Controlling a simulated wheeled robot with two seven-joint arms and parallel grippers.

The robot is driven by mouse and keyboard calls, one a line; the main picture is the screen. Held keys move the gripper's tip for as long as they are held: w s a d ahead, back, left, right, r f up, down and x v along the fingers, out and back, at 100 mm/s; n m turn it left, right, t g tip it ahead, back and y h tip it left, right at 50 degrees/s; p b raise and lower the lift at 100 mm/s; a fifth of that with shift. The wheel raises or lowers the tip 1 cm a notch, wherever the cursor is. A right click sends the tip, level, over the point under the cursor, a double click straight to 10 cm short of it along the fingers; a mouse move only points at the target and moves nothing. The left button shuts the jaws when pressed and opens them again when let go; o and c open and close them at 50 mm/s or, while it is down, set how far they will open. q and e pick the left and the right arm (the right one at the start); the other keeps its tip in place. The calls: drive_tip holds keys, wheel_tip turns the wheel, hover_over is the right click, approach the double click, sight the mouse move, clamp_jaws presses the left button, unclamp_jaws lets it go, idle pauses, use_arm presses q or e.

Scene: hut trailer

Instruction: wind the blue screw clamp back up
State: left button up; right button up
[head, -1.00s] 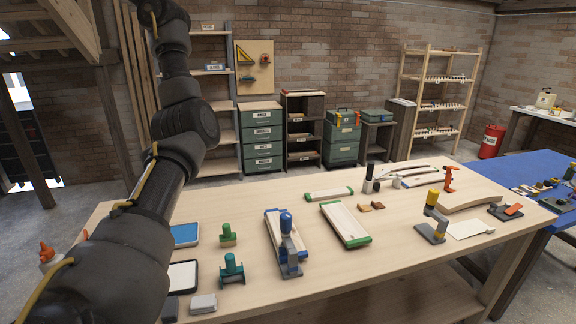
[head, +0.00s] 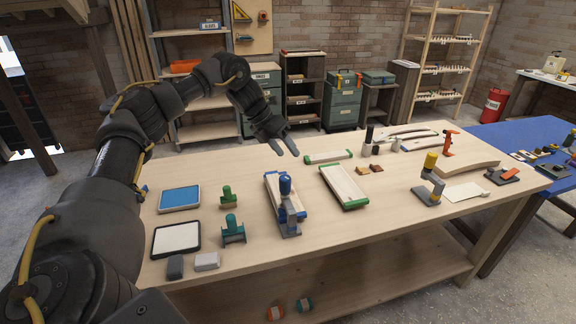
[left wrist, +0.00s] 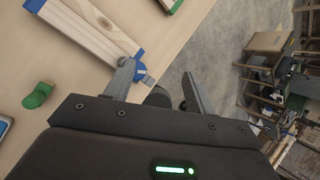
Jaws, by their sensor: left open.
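The blue screw clamp (head: 290,216) stands upright at the near end of a wooden board with blue ends (head: 272,185). Its blue knob (head: 285,186) is on top, and its grey frame reaches the table's front part. My left gripper (head: 288,153) is open and empty, beyond the far end of that board and apart from the clamp. In the left wrist view, the board (left wrist: 92,32) lies past the left finger. A blue part (left wrist: 140,72) shows by that finger; I cannot tell whether it belongs to the clamp or the board. My right gripper is out of view.
A board with green ends (head: 343,186) lies right of the clamp. A teal clamp-like tool (head: 232,231) and a green one (head: 228,197) stand left. A yellow-topped clamp (head: 430,185) stands further right. The tabletop (head: 335,235) in front is mostly clear.

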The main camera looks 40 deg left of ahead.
sight(284, 177)
use_arm(q)
drive_tip(key=shift+s+a+f+m+g+y+b, duration=0.15)
drive_tip(key=shift+s+a+f+m+g+y, duration=0.2)
drive_tip(key=shift+f+m, duration=0.85)
drive_tip(key=shift+s+a+f+m+g+y+b, duration=0.1)
drive_tip(key=shift+s+f+m, duration=0.3)
drive_tip(key=shift+m, duration=1.6)
drive_tip(key=shift+s+a+f+m+g+y+b, duration=0.2)
drive_tip(key=shift+s+f+m, duration=0.35)
drive_tip(key=shift+m, duration=1.05)
drive_tip(key=p+x, duration=0.2)
drive_tip(key=x, duration=0.5)
drive_tip(key=shift+w+r, duration=0.1)
drive_tip(key=shift+w, duration=0.1)
drive_tip(key=shift+w+d+f, duration=0.15)
drive_tip(key=shift+f, duration=0.55)
